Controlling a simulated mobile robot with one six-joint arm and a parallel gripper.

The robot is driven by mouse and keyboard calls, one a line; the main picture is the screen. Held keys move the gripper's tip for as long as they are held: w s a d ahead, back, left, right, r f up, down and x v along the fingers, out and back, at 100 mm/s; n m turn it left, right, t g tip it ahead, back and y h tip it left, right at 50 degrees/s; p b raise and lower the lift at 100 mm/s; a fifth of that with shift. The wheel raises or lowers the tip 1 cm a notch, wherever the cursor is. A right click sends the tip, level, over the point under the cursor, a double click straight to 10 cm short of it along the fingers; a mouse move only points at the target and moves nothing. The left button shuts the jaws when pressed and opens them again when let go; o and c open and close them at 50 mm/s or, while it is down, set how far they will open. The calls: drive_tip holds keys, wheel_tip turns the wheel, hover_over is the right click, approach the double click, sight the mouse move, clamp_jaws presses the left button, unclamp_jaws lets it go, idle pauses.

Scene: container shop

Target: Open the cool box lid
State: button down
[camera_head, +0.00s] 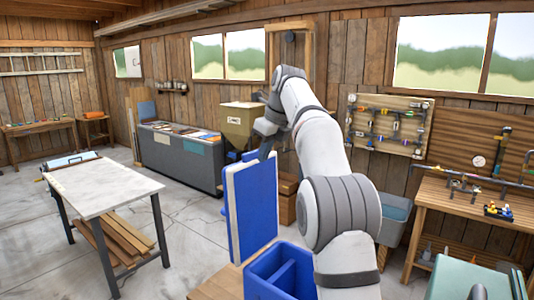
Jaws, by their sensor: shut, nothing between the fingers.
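The blue cool box (262,280) stands at the bottom centre, with its open top and a blue inner divider showing. Its lid (256,210) stands upright at the left side of the box, with a pale edge along its left and top. My gripper (264,153) is at the top edge of the lid, shut and with nothing visible in it. I cannot tell if the fingertips touch the lid. My arm hides the right part of the box.
A white-topped table (100,187) with planks below stands at the left. A grey counter (180,160) and a yellowish hopper (238,122) are along the back wall. A wooden workbench (470,210) is at the right. Clear floor lies between table and box.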

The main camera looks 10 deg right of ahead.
drive_tip(key=s+d+r+b, duration=0.5)
drive_tip(key=s+d, duration=0.4)
drive_tip(key=s, duration=0.2)
drive_tip(key=s+a+f+n+h+b, duration=0.1)
drive_tip(key=s+a+f+n, duration=0.2)
drive_tip(key=s+f+n, duration=0.6)
drive_tip(key=s+a+f+n+b, duration=0.1)
drive_tip(key=s+a+f+n, duration=0.2)
drive_tip(key=s+f+n, duration=0.6)
drive_tip(key=s+a+f+n+h+b, duration=0.1)
drive_tip(key=s+a+f+n, duration=0.2)
drive_tip(key=s+f+n, duration=0.7)
wheel_tip(320, 180, down, 7)
drive_tip(key=shift+s+f+h, duration=0.2)
drive_tip(key=shift+s+h, duration=0.05)
drive_tip(key=shift+h, duration=0.05)
idle(0.4)
